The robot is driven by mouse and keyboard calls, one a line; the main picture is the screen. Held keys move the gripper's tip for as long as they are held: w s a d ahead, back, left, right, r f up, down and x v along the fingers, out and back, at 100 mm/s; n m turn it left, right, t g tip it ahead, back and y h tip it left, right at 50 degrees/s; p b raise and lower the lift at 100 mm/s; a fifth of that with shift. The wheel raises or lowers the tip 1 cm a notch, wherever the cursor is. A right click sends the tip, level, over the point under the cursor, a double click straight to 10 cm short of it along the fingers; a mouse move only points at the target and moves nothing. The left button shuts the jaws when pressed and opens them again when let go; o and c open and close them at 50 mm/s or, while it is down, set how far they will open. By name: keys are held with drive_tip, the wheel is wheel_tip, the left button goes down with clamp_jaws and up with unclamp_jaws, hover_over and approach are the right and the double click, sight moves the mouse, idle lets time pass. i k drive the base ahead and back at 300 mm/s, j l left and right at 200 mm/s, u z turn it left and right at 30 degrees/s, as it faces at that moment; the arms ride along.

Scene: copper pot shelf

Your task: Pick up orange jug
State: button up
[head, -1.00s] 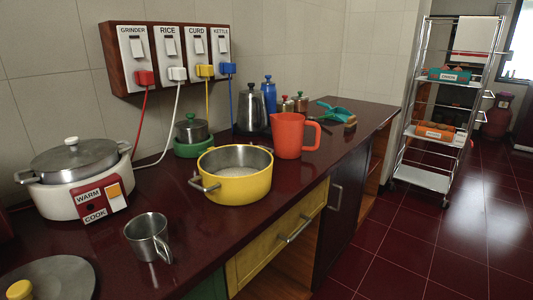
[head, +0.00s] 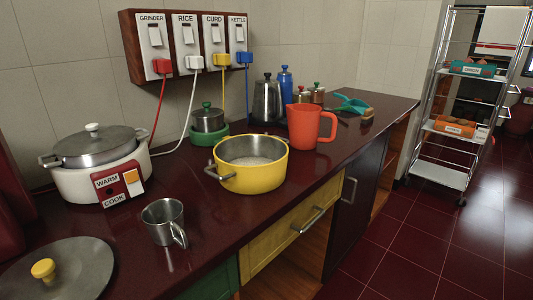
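The orange jug (head: 303,128) stands upright on the dark red counter (head: 330,172), just behind and to the right of the yellow pot. Its handle points right, toward the counter's front edge. My gripper is not in the head view, so I cannot tell its state or where it is relative to the jug.
The yellow pot (head: 262,179) stands left of the jug. A steel kettle (head: 267,101), blue bottle (head: 286,84) and small canisters (head: 303,96) stand behind it. A steel mug (head: 163,221), rice cooker (head: 96,180) and lid (head: 70,272) are nearer. A wire rack (head: 452,130) stands right on open floor.

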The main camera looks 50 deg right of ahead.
sight(304, 119)
drive_tip(key=l+z, duration=0.15)
drive_tip(key=l, duration=0.25)
drive_tip(key=i+l+z, duration=0.15)
drive_tip(key=l, duration=0.25)
drive_tip(key=i+l+z, duration=0.15)
drive_tip(key=l, duration=0.25)
drive_tip(key=i+l+z, duration=0.15)
drive_tip(key=l, duration=0.25)
